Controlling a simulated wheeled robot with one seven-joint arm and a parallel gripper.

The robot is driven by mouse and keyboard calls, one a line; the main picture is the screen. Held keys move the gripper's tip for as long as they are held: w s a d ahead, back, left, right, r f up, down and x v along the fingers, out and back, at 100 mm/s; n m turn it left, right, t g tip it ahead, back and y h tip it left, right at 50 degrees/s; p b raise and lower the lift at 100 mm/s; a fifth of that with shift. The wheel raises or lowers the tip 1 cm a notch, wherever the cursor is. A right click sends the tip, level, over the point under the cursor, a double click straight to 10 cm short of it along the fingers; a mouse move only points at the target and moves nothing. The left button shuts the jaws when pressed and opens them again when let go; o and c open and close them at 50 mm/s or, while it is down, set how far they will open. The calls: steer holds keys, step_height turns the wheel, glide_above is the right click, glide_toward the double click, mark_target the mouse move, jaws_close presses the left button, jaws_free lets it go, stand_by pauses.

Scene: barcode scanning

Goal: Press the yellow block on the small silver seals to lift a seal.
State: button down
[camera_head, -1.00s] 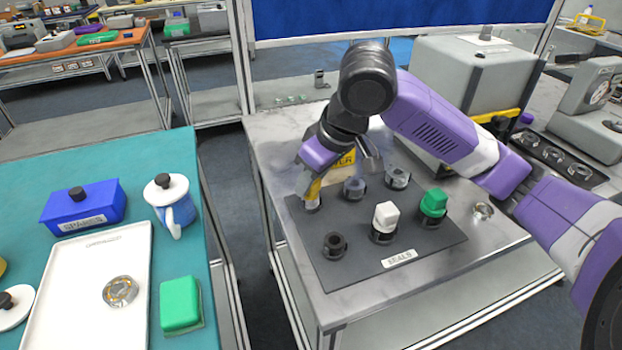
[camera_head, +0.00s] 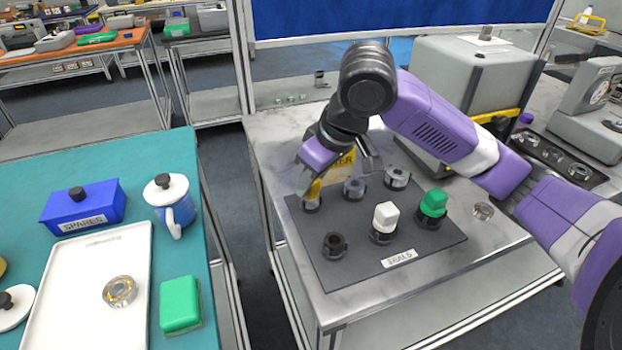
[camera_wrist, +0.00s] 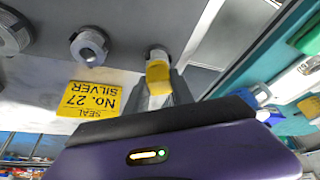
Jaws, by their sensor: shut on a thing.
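My gripper (camera_wrist: 160,85) is shut on the yellow block (camera_wrist: 158,71), which points down at the leftmost back-row cup on the dark seals mat (camera_head: 360,260). That cup (camera_head: 312,205) also shows in the wrist view (camera_wrist: 157,51), right at the block's lower end. I cannot tell whether the block touches a seal inside; the contact is hidden. Two more back-row cups, a middle one (camera_head: 353,189) and a right one (camera_head: 397,179), hold silver-grey pieces. A yellow card (camera_wrist: 90,99) reading "SEAL No. 27 SILVER" stands behind the mat.
In the front row are an empty-looking dark cup (camera_head: 334,245), a white block (camera_head: 385,216) and a green block (camera_head: 433,201) in cups. The left table holds a white tray (camera_head: 85,310) with a metallic disc (camera_head: 120,291).

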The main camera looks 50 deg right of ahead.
steer(key=shift+r+p, duration=3.25)
steer(key=shift+r, duration=0.25)
